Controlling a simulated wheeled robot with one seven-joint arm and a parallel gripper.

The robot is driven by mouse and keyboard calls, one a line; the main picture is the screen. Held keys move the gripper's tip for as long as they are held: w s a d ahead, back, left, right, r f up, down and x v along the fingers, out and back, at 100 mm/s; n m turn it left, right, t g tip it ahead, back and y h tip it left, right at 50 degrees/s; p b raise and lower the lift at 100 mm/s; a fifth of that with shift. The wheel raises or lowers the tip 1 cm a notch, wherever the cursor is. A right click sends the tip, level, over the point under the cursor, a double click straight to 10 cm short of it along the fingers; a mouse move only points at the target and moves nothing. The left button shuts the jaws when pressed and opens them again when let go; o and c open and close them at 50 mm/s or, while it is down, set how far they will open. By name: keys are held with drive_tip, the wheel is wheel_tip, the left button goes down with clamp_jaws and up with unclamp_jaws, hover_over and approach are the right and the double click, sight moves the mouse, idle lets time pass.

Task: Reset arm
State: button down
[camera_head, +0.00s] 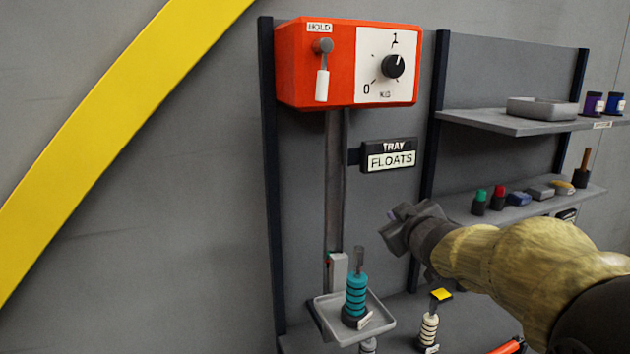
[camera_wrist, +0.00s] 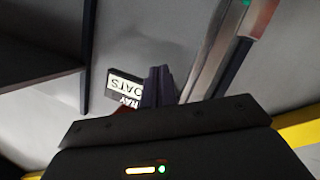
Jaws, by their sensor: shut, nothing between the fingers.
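My gripper (camera_head: 398,218) is in front of the grey back panel, below and right of the tray sign (camera_head: 389,155) that reads "TRAY FLOATS". My arm reaches in from the lower right. In the wrist view my gripper (camera_wrist: 158,75) shows its fingers together and empty, with the upside-down sign (camera_wrist: 125,88) just behind and to the left. The fingers are apart from the orange box (camera_head: 315,62) with its "HOLD" lever (camera_head: 322,80) and black dial (camera_head: 393,66), and from the teal ringed piece (camera_head: 356,295) upright on the small grey tray (camera_head: 378,328).
A grey vertical rail (camera_head: 334,185) runs from the box down to the tray. A white ringed piece with a yellow top (camera_head: 429,325) stands right of the tray. Shelves (camera_head: 500,122) at the right hold a grey bin (camera_head: 543,108) and several small items. A yellow stripe (camera_head: 110,140) crosses the left wall.

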drive_tip(key=s+f+m+g+h, duration=0.1)
drive_tip(key=s+f+m+g, duration=0.25)
drive_tip(key=s+f, duration=0.4)
drive_tip(key=s+f+m+g+h, duration=0.15)
drive_tip(key=s+f+g, duration=0.25)
drive_tip(key=f, duration=0.7)
drive_tip(key=s+f+m+g, duration=0.1)
drive_tip(key=s+f+g, duration=0.1)
drive_tip(key=s+f, duration=0.2)
drive_tip(key=s+a+f+m+g, duration=0.1)
drive_tip(key=s+f+g, duration=0.2)
drive_tip(key=s, duration=0.6)
drive_tip(key=shift+s+a+f+y, duration=0.2)
drive_tip(key=shift+f+y, duration=0.25)
drive_tip(key=shift+f, duration=0.5)
